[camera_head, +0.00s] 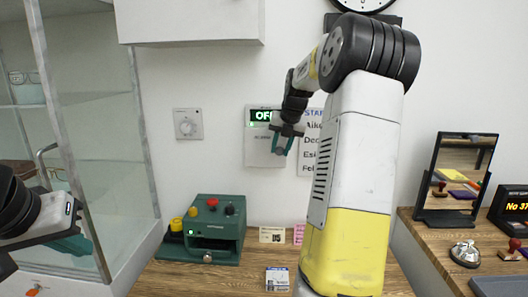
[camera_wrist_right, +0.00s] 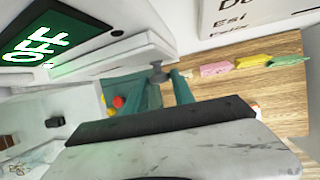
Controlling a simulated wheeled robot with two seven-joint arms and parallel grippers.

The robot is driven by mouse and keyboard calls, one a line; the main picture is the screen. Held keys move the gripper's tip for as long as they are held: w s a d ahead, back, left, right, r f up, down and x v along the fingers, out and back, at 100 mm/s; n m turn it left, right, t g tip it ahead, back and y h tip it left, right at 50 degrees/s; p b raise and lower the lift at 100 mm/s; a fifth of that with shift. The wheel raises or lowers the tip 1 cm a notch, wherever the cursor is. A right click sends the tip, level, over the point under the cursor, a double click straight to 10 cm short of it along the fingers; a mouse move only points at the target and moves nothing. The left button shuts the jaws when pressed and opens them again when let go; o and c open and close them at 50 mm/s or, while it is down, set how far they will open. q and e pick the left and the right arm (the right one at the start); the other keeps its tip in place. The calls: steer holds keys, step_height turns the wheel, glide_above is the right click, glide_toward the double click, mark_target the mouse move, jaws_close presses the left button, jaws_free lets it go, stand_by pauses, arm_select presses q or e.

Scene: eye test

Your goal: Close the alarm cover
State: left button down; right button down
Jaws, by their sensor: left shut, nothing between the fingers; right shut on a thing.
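The white alarm box (camera_head: 257,148) hangs on the back wall, with a green OFF display at its top. Its pale cover (camera_wrist_right: 115,62) shows in the right wrist view below the display; I cannot tell how far it stands open. My right gripper (camera_head: 283,148) is in front of the box's lower right part. It also shows in the right wrist view (camera_wrist_right: 168,74), its teal fingers shut on a small grey knob (camera_wrist_right: 157,72) by the cover's edge. My left gripper (camera_head: 75,246) is shut and empty at the lower left, away from the box.
A green machine (camera_head: 215,215) with red and yellow knobs stands on the wooden counter (camera_head: 178,278) below. A glass cabinet (camera_head: 100,165) is at left. A thermostat (camera_head: 188,123) is on the wall, and a framed mirror (camera_head: 432,200) stands at right.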

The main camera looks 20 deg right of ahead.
steer(key=shift+d, duration=0.1)
stand_by(0.4)
steer(key=c, duration=1.1)
jaws_free()
steer(key=shift+o, duration=0.2)
steer(key=v, duration=0.7)
steer(key=shift+r, duration=0.35)
